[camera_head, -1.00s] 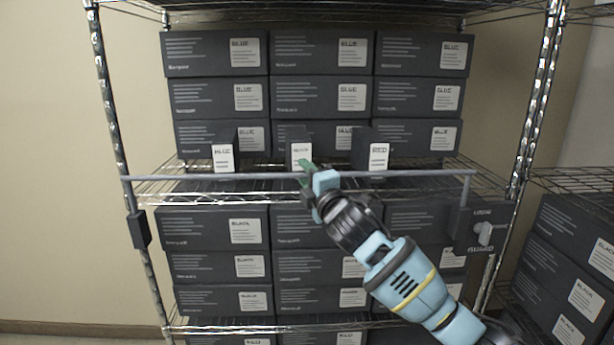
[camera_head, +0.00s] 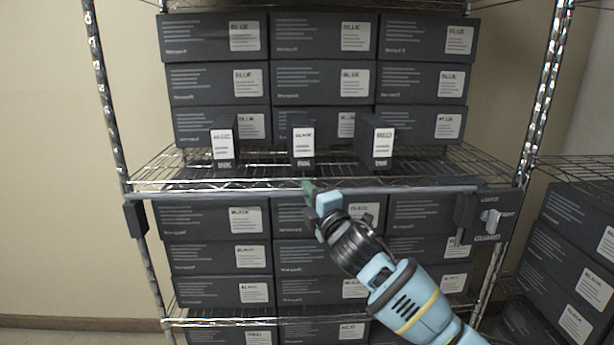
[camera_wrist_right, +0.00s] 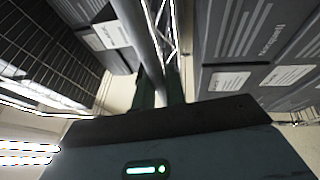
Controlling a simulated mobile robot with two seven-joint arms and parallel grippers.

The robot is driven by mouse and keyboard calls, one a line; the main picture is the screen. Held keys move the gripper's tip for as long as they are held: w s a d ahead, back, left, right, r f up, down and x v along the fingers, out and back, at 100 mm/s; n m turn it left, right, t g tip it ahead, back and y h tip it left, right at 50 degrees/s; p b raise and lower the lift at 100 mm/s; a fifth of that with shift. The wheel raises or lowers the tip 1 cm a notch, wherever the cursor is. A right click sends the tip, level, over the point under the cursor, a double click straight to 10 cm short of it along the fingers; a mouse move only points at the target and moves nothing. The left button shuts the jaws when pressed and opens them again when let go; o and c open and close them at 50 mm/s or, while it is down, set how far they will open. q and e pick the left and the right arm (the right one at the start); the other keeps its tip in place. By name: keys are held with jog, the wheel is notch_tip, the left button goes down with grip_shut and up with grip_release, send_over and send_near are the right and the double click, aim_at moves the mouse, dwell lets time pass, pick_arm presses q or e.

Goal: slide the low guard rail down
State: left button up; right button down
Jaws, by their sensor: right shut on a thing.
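The low guard rail (camera_head: 230,192) is a thin grey bar across the front of the rack, just below the front edge of the middle shelf. Its left end meets a dark bracket (camera_head: 136,218) on the left post. Its right end meets a dark plate (camera_head: 492,218) marked GUARD, with a pale knob (camera_head: 489,217). My right gripper (camera_head: 311,193) is shut on the rail near its middle. In the right wrist view the rail (camera_wrist_right: 138,30) runs down between the fingers of my right gripper (camera_wrist_right: 160,92). My left gripper is not in view.
Another rack (camera_head: 580,165) stands at the right.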

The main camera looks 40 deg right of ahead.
jog(key=shift+f, duration=0.35)
jog(key=c, duration=1.5)
grip_release()
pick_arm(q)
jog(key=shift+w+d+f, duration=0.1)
pick_arm(e)
jog(key=shift+o, duration=0.2)
jog(key=shift+r, duration=0.1)
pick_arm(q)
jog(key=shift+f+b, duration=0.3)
pick_arm(e)
jog(key=v, duration=0.7)
jog(key=shift+s, duration=0.4)
